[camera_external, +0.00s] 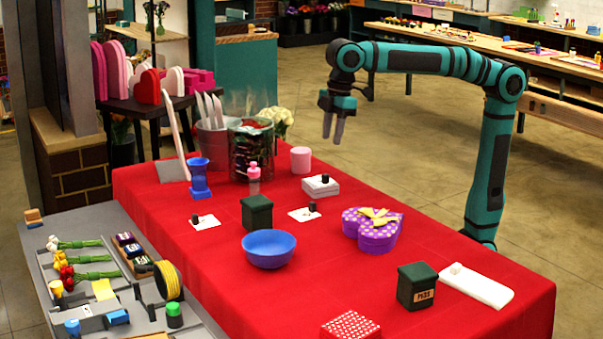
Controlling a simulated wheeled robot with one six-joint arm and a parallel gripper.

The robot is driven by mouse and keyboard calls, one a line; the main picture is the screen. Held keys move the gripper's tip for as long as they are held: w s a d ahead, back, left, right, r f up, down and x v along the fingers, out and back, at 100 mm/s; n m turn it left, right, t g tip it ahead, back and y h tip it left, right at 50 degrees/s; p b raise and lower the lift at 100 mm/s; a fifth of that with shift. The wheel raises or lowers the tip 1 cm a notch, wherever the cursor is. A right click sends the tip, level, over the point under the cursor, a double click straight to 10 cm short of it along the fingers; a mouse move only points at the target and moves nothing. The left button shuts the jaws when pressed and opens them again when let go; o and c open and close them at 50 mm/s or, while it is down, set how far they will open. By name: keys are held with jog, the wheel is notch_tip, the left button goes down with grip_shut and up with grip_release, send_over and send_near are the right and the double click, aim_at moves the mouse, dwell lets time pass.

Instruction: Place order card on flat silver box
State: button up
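My gripper (333,128) hangs over the back right part of the red table, pointing down. A gap shows between its two fingers and nothing is held. Small white cards, each with a black knob, lie flat on the cloth: a left card (211,223) and a right card (299,216). A pale flat box (321,193) lies behind them, below my gripper in the picture, with a similar black knob on top. I cannot tell for sure which card is the order card, or whether the pale box is the silver one.
A dark green box (257,214) stands between the cards, with a blue bowl (269,249) in front. A purple heart box (372,231), a second green box (415,288) and a white cloth (476,286) are to the right. Vases and a pink cup (300,160) stand behind.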

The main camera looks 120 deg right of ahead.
jog(key=s+a+t, duration=0.6)
jog(key=s+t, duration=0.1)
jog(key=s, duration=0.3)
jog(key=s+a+t, duration=0.7)
jog(key=s+t, duration=0.1)
jog(key=s, duration=0.2)
jog(key=shift+s+f+t, duration=0.15)
jog(key=shift+t, duration=0.15)
